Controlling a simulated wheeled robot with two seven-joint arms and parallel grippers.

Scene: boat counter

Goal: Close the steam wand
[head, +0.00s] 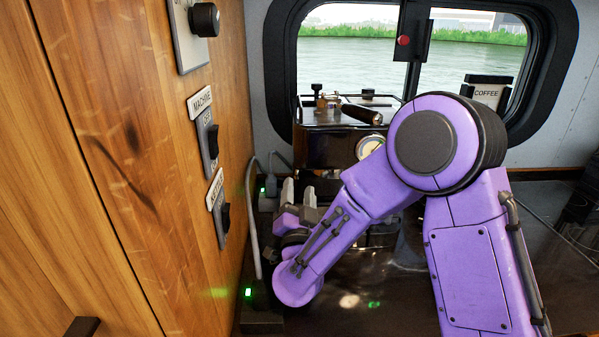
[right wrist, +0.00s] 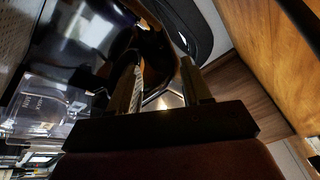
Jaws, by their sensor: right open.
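The coffee machine (head: 322,147) stands below the window, with a round gauge (head: 369,147) on its front and a dark handle (head: 362,114) at its top. My purple right arm hides much of its lower front. I cannot make out the steam wand or its knob for certain. My right gripper (head: 299,192) is at the machine's lower left front, with its two grey fingers pointing up. In the right wrist view my right gripper (right wrist: 164,78) is open, with dark and shiny metal parts beyond and between the fingers. Contact cannot be told. My left gripper is out of view.
A wooden wall with labelled switches (head: 211,141) runs close along the left. Sockets with green lights (head: 248,292) and cables stand beside it. A coffee container (head: 487,92) is at the back right. A clear container (right wrist: 38,105) shows in the right wrist view.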

